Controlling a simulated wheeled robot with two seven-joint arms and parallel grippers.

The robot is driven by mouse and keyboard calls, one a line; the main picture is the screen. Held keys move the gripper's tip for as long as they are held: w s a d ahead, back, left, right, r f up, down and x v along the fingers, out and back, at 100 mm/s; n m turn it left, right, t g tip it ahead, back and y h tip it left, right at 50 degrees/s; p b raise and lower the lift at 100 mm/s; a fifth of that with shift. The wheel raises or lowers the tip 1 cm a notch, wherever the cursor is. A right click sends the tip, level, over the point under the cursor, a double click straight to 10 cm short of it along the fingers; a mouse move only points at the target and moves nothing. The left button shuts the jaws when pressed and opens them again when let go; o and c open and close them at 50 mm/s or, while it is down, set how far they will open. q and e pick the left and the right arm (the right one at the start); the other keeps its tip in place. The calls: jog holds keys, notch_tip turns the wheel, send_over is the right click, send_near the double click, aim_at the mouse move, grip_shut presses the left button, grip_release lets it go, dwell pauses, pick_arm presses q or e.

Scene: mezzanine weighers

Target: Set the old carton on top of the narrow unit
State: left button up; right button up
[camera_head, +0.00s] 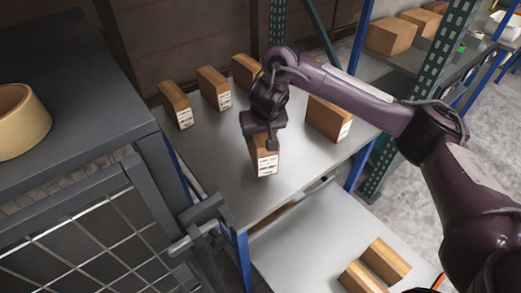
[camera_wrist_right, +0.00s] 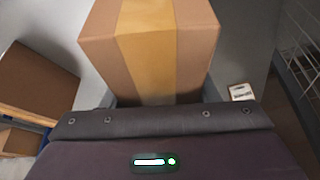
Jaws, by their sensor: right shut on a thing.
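My right gripper (camera_head: 264,136) comes in from the right and is shut on a brown carton (camera_head: 265,158) with a white label. In the right wrist view the held carton (camera_wrist_right: 105,45) shows a wide yellowish tape band and fills the upper middle. It is over the grey shelf (camera_head: 225,185); I cannot tell whether its base touches. A dark grey unit (camera_head: 70,85) with a flat top and mesh front stands at the left, apart from the carton; I cannot confirm it is the narrow unit. My left gripper is not in view.
A tape roll (camera_head: 22,122) sits on the dark unit's top. Labelled cartons (camera_head: 175,104) stand along the shelf's back, with another carton (camera_head: 326,118) right of my gripper. Two cartons (camera_head: 385,260) lie on the lower shelf (camera_head: 300,235). A green post (camera_head: 385,150) stands behind my arm.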

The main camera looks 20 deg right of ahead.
aim_at(264, 135)
notch_tip(264, 135, down, 4)
jog(key=shift+f+b, duration=0.25)
jog(key=shift+b, duration=1)
jog(key=shift+w+r, duration=0.1)
jog(key=o, duration=1.3)
jog(key=shift+f, duration=0.2)
jog(key=shift+r, duration=0.2)
jog(key=p+v, duration=0.7)
jog(key=v, duration=0.3)
jog(key=shift+r, duration=0.35)
jog(key=shift+s+r, duration=0.5)
jog(key=shift+s, duration=0.05)
